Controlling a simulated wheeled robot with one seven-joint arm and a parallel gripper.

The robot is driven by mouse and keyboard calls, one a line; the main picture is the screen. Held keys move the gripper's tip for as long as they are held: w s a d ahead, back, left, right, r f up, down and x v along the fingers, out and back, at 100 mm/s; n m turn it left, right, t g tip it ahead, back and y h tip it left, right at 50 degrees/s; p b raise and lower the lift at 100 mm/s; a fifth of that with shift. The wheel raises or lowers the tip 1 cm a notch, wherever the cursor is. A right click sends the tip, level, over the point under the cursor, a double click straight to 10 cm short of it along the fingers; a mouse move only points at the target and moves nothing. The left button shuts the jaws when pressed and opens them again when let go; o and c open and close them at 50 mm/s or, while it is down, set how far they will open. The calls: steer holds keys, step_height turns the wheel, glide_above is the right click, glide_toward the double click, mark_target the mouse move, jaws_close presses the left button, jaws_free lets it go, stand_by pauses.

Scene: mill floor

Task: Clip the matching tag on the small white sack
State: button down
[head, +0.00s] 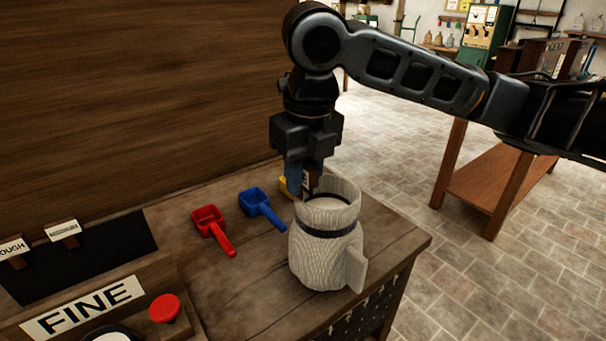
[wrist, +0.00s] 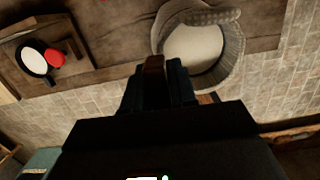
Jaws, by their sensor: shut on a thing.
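The small white sack (head: 322,258) stands upright and open on the wooden bench, with a dark band below its rim and pale contents inside. In the wrist view the sack (wrist: 235,48) is just beyond my fingertips, up and to the right. My gripper (head: 305,188) points down at the sack's far left rim. It is shut on a small brown tag (wrist: 153,66), which shows between the fingers in the wrist view. The tag's face cannot be read. I cannot tell whether it touches the rim. Two pale-faced tags, one reading "OUGH" (head: 12,250) and one unreadable (head: 62,232), stand at the left.
A red scoop (head: 213,228), a blue scoop (head: 262,208) and a partly hidden yellow scoop (head: 287,187) lie left of and behind the sack. A box with a "FINE" sign (head: 82,307) and a red button (head: 164,308) is at the front left. The bench edge is close right of the sack.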

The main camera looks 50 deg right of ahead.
mark_target(305, 164)
steer(key=shift+f, duration=0.15)
steer(key=shift+f+b, duration=1.55)
steer(key=shift+f, duration=0.25)
steer(key=c, duration=0.8)
jaws_free()
steer(key=shift+r, duration=0.1)
steer(key=r, duration=0.5)
steer(key=s+r, duration=0.1)
steer(key=r, duration=0.1)
steer(key=shift+a+r, duration=0.15)
steer(key=shift+r, duration=0.2)
